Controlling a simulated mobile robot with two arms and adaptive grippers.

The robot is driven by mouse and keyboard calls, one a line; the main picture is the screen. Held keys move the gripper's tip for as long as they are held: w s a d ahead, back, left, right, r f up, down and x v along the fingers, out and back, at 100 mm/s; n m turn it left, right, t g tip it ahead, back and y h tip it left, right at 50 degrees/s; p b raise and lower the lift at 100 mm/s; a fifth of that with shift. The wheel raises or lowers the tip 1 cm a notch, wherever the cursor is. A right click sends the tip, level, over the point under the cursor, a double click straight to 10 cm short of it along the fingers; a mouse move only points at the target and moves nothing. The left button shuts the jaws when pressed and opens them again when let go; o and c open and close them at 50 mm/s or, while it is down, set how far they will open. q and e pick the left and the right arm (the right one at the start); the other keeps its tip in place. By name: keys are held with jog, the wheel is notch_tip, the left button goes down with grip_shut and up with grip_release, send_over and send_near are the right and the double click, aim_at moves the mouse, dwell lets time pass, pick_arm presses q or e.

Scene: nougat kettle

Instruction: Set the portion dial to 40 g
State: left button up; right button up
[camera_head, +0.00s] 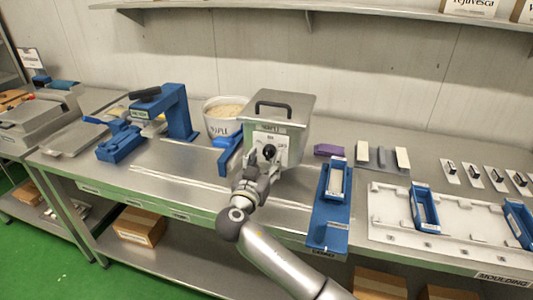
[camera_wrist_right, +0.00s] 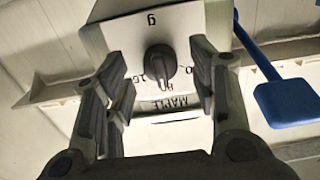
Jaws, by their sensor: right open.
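The portion dial is a dark round knob (camera_head: 269,152) on the front plate of the steel machine (camera_head: 285,100) with a black top handle. In the right wrist view the knob (camera_wrist_right: 160,62) sits on a pale plate with a "g" and several numbers around it, partly hidden by a finger; lettering that reads MAPLE is upside down below it. I cannot tell for sure which number the knob points to. My right gripper (camera_head: 262,172) is just in front of the dial; in the wrist view its open fingers (camera_wrist_right: 160,88) stand to either side of the knob, apart from it.
A blue lever with a paddle (camera_wrist_right: 288,102) sticks out beside the dial plate. A white tub (camera_head: 222,112) and a blue press (camera_head: 172,115) stand left of the machine. A blue fixture (camera_head: 328,235) and a white moulding board (camera_head: 385,207) are to the right. A shelf (camera_head: 350,8) hangs above.

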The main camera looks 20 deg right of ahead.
jog(key=shift+x, duration=1)
